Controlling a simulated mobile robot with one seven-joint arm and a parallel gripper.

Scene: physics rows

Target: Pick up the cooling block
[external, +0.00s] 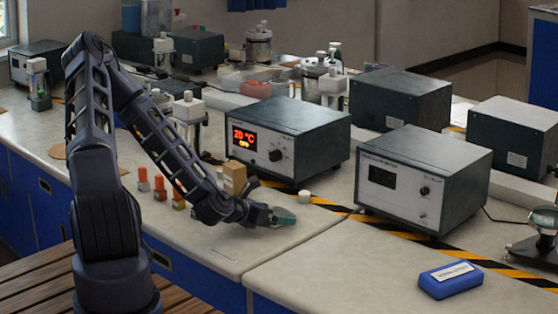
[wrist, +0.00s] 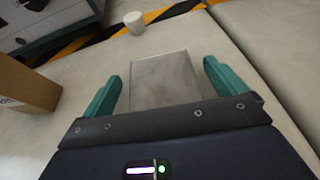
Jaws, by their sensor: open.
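A flat, square, grey metallic block, apparently the cooling block (wrist: 160,75), lies on the pale bench top in the wrist view. My gripper (wrist: 162,84) is open, with one teal finger on each side of the block. A gap shows between the block and each finger, and the block's near edge is hidden by my gripper's body. The block cannot be made out clearly there.
A small white cylinder (external: 304,196) stands just beyond my gripper, also in the wrist view (wrist: 134,22). A cardboard box (wrist: 22,82) is close on the left. The heater unit (external: 290,137) and voltmeter-like box (external: 422,180) stand behind. A blue case (external: 450,280) lies right.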

